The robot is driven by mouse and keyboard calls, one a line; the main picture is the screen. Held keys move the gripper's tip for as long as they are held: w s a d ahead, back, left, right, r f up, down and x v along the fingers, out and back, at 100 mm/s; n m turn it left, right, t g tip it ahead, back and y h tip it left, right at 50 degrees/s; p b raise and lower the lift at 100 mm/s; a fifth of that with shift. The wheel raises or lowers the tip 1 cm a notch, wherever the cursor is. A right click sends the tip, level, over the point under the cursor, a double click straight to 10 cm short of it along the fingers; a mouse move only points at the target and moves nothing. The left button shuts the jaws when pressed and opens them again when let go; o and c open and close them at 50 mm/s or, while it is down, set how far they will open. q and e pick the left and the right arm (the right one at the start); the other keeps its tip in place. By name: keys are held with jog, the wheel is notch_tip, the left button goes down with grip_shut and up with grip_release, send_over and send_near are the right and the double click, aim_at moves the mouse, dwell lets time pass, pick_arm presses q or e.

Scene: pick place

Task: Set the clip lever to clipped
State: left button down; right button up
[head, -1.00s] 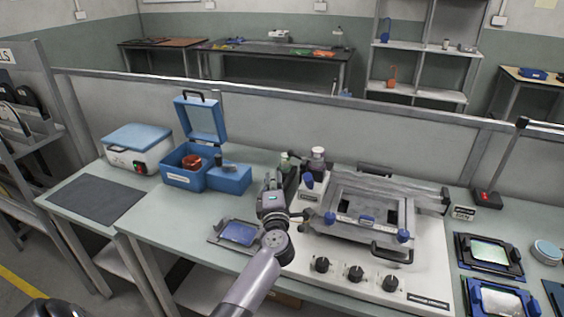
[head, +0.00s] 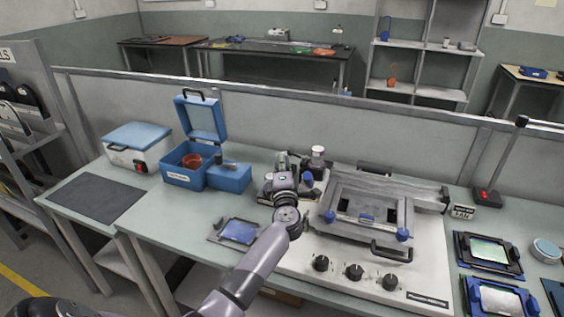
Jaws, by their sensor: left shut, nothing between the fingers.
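The machine (head: 345,285) is a pale base with a grey metal frame (head: 372,205) lying on its right part. Blue knobs (head: 402,235) sit at the frame's front corners. A small blue-tipped part (head: 308,179), which may be the clip lever, stands at the machine's back left; its setting cannot be told. My left gripper (head: 286,163) is just left of this part, pointing away from me, shut and empty. Its wrist and arm hide the machine's left edge. I cannot tell whether its fingers touch anything. My right gripper is not in view.
A dark-capped bottle (head: 318,157) stands close behind the gripper. An open blue box (head: 185,170) and a blue block (head: 229,177) stand to the left. A tray with a blue sheet (head: 238,231) lies in front. Framed plates (head: 489,253) lie at right.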

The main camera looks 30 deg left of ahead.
pick_arm(q)
jog(key=shift+w+a+m+t+h+p, duration=0.15)
jog(key=shift+a+m+t+h+p, duration=0.15)
jog(key=shift+h, duration=0.1)
